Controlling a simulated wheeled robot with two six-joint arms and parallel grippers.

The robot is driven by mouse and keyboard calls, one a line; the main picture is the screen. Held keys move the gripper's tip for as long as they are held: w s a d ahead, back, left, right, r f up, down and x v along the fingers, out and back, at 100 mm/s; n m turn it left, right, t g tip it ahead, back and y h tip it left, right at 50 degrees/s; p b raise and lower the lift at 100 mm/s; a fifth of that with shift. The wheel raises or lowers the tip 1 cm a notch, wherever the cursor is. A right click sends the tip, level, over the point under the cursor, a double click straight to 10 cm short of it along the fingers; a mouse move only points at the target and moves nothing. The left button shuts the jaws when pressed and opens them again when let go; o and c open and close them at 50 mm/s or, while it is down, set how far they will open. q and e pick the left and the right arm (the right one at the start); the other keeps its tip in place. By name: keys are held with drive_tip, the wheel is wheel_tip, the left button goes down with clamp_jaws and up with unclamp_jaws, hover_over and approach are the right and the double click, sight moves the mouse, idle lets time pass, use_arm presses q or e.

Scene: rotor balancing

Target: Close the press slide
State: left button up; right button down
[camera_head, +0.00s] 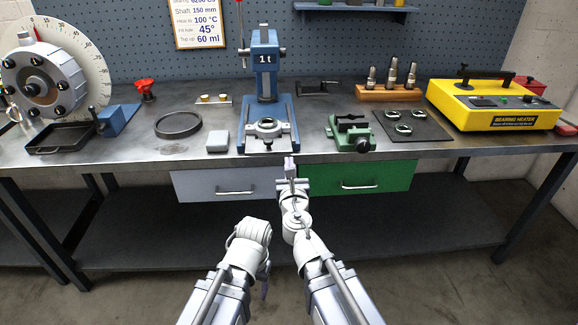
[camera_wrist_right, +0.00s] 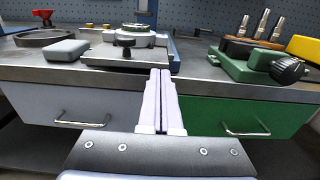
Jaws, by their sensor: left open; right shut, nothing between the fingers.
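The blue arbor press (camera_head: 265,62) marked "1t" stands on the bench, its ram above a blue base. The press slide (camera_head: 268,144), a grey plate carrying a round metal fixture (camera_head: 267,127), sits at the front of that base, near the bench edge. In the right wrist view the slide (camera_wrist_right: 110,60) shows with a black knob (camera_wrist_right: 126,47) at its front. My right gripper (camera_head: 289,160) is shut and empty, just in front of the bench edge, right of the slide's middle. My left gripper (camera_head: 264,289) is open, low in front of the bench; its fingers are mostly hidden.
A grey block (camera_head: 217,141) lies left of the press and a green vise (camera_head: 352,132) stands to its right. A grey drawer (camera_head: 225,184) and a green drawer (camera_head: 360,178), both with handles, are below the bench top. A yellow bearing heater (camera_head: 490,105) stands far right.

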sight(285, 133)
drive_tip(key=shift+w, duration=1.65)
use_arm(q)
drive_tip(key=shift+w+d, duration=0.25)
drive_tip(key=shift+w, duration=0.1)
use_arm(e)
drive_tip(key=shift+r, duration=0.1)
drive_tip(key=w, duration=1.4)
use_arm(q)
drive_tip(key=shift+s+r, duration=0.1)
use_arm(e)
drive_tip(key=shift+w, duration=0.15)
drive_tip(key=shift+w+r, duration=0.1)
